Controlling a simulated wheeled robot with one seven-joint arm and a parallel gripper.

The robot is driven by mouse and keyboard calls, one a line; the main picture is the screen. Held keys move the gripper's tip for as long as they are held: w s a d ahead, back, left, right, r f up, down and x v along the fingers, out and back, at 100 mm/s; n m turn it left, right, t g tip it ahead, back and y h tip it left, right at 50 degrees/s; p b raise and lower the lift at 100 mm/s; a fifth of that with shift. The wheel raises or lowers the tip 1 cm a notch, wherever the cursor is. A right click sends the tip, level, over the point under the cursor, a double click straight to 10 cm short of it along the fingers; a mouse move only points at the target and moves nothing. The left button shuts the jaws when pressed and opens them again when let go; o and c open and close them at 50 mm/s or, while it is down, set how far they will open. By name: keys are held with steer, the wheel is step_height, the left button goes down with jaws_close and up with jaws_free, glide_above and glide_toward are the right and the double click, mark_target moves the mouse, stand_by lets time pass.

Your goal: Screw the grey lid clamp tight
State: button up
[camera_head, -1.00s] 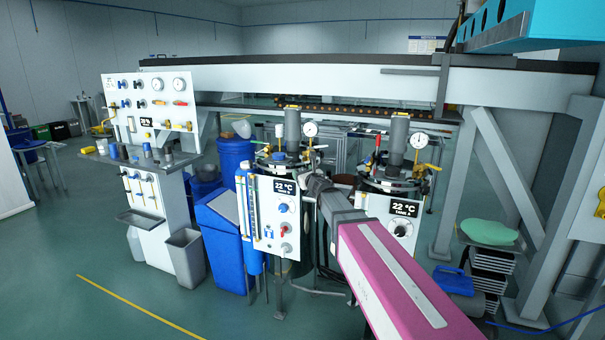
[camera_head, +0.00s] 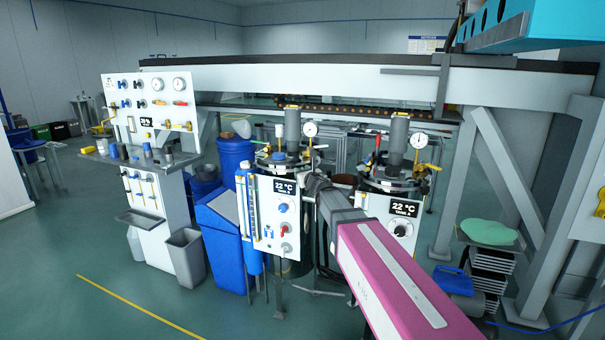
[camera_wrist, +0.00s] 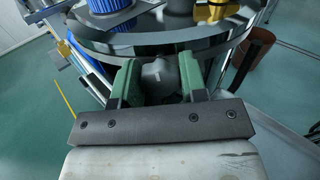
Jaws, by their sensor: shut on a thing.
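In the wrist view the grey lid clamp (camera_wrist: 160,75) is a dark grey rounded knob at the rim of a round metal tank lid (camera_wrist: 150,40). My gripper (camera_wrist: 160,82) has its two green fingers on either side of the knob, shut on it. The knob's underside and thread are hidden. In the head view my arm reaches to the right side of the left tank's lid (camera_head: 283,160). The clamp and fingertips cannot be made out there.
The left tank's white panel (camera_head: 276,215) has a 22 °C display. A second tank with a gauge (camera_head: 418,140) stands close on the right. A dark bar (camera_wrist: 250,60) lies to the right.

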steer(key=m, duration=0.9)
steer(key=shift+d, duration=0.1)
steer(key=m, duration=0.5)
steer(key=shift+f, duration=0.1)
steer(key=shift+m, duration=2.3)
steer(key=o, duration=0.9)
steer(key=shift+s, duration=0.1)
